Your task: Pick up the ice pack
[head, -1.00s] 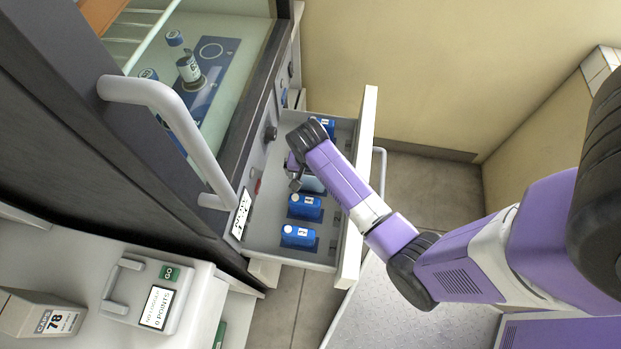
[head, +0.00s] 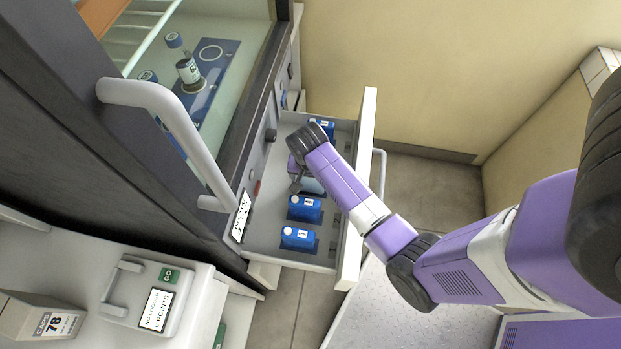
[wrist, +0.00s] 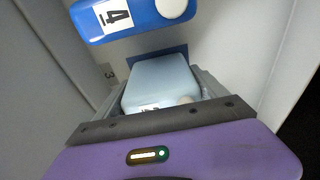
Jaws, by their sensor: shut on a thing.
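The ice pack (wrist: 162,82) is a pale blue block with a white cap and a small label, seen in the middle of the wrist view. My gripper (wrist: 158,94) is shut on it, with one grey finger at each side. In the head view, the ice pack (head: 312,185) shows only in part beside my gripper (head: 296,184), inside the open drawer. My wrist hides much of it there. I cannot tell whether it is clear of the drawer floor.
The incubator's handle (head: 160,105) juts out at the left.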

